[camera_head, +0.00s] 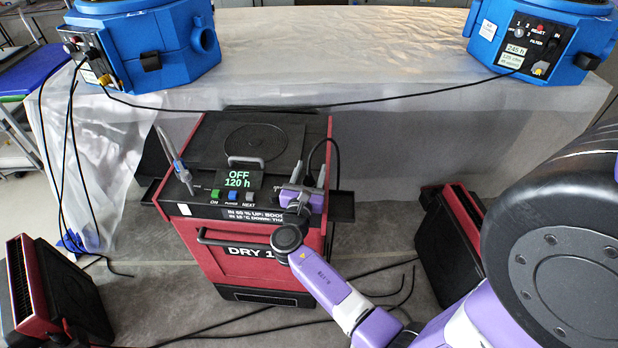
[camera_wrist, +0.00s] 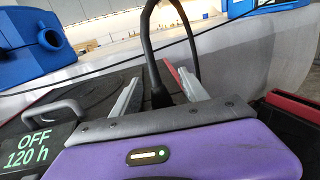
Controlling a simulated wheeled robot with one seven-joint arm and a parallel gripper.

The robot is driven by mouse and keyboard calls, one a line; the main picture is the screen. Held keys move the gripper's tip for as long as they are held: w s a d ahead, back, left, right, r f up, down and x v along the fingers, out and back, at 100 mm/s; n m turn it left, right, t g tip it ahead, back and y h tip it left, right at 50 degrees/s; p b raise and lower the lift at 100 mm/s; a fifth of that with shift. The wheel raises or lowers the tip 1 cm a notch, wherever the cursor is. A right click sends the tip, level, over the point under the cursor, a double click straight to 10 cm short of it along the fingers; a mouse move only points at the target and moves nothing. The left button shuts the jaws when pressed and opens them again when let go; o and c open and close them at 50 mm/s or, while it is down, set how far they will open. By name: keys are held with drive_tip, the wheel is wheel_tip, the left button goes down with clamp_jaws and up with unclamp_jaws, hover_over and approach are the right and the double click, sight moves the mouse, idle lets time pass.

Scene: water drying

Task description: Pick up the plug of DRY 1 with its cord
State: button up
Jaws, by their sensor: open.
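The red DRY 1 machine (camera_head: 250,262) stands upright in the middle, its display (camera_head: 237,179) reading "OFF 120 h". My gripper (camera_head: 311,168) is over the right part of its black top. In the wrist view, the two grey fingers of my gripper (camera_wrist: 158,78) are apart, one on each side of a black plug (camera_wrist: 159,94). The plug stands upright, and its lower end is hidden behind the gripper body. Its black cord (camera_wrist: 147,40) rises from it and loops over; the loop also shows in the head view (camera_head: 336,158). I cannot tell whether either finger touches the plug.
A grey handle (camera_head: 246,160) and a pen-like probe (camera_head: 174,157) are on the machine's top. Two blue units (camera_head: 165,50) (camera_head: 490,40) stand behind on a sheet-covered surface (camera_head: 340,55), joined by a cable. Red-black units (camera_head: 55,290) (camera_head: 447,240) flank the machine. Cables lie on the floor.

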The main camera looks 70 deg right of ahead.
drive_tip(key=shift+d, duration=0.45)
clamp_jaws()
